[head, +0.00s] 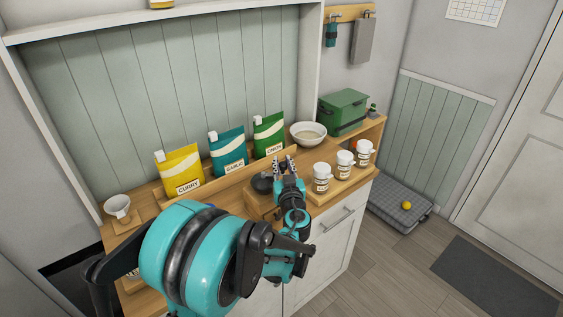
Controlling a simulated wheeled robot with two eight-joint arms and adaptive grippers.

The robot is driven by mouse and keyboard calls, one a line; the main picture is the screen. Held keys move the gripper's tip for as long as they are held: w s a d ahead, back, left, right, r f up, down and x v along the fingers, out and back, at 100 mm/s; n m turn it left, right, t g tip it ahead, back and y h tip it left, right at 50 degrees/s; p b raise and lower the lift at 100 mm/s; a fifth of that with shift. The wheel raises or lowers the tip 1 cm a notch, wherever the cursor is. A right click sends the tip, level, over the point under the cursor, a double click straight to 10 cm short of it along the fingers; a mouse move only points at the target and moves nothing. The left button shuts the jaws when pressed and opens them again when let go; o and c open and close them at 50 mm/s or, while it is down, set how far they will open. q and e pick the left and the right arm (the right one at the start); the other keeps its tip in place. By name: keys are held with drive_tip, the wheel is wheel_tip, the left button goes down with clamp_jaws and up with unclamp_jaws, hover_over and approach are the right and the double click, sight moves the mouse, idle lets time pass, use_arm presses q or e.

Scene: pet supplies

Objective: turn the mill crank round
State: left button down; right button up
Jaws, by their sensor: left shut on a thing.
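The mill (259,202) stands on the wooden counter, with a wooden box body and a dark rounded top. My left arm comes in across the front and hides part of it. My left gripper (285,167) is at the right side of the mill's top, fingers pointing away. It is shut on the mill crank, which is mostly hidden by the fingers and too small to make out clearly. My right gripper is not in view.
Yellow (181,168), teal (228,150) and green (269,134) pouches stand behind the mill. A bowl (308,133) is behind right, white jars (321,178) are at right, and a green box (343,111) is beyond. A white cup (118,207) is at left.

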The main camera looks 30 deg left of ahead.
use_arm(q)
drive_tip(key=m+t+h, duration=0.1)
drive_tip(key=h, duration=0.1)
drive_tip(key=s+m+t+h, duration=0.1)
drive_tip(key=m+h, duration=0.1)
drive_tip(key=s+m+t+h, duration=0.1)
drive_tip(key=h, duration=0.1)
drive_tip(key=shift+s+d, duration=0.2)
drive_tip(key=shift+d, duration=0.1)
drive_tip(key=shift+s+d+m+h+b, duration=0.15)
drive_tip(key=shift+s+m+h, duration=0.25)
drive_tip(key=shift+m+h, duration=0.75)
drive_tip(key=shift+s+m+h+b, duration=0.15)
drive_tip(key=shift+s+m+h, duration=0.4)
drive_tip(key=shift+h, duration=0.95)
drive_tip(key=shift+s+d+m+h+b, duration=0.15)
drive_tip(key=shift+s+m+h, duration=0.1)
drive_tip(key=shift+m+h, duration=0.95)
drive_tip(key=shift+h, duration=0.25)
drive_tip(key=c, duration=1.3)
unclamp_jaws()
drive_tip(key=shift+s+a, duration=0.1)
drive_tip(key=shift+s, duration=0.05)
drive_tip(key=s, duration=0.4)
drive_tip(key=s+a, duration=0.1)
drive_tip(key=s, duration=0.2)
drive_tip(key=s+a, duration=0.1)
drive_tip(key=s, duration=0.3)
drive_tip(key=shift+s, duration=0.3)
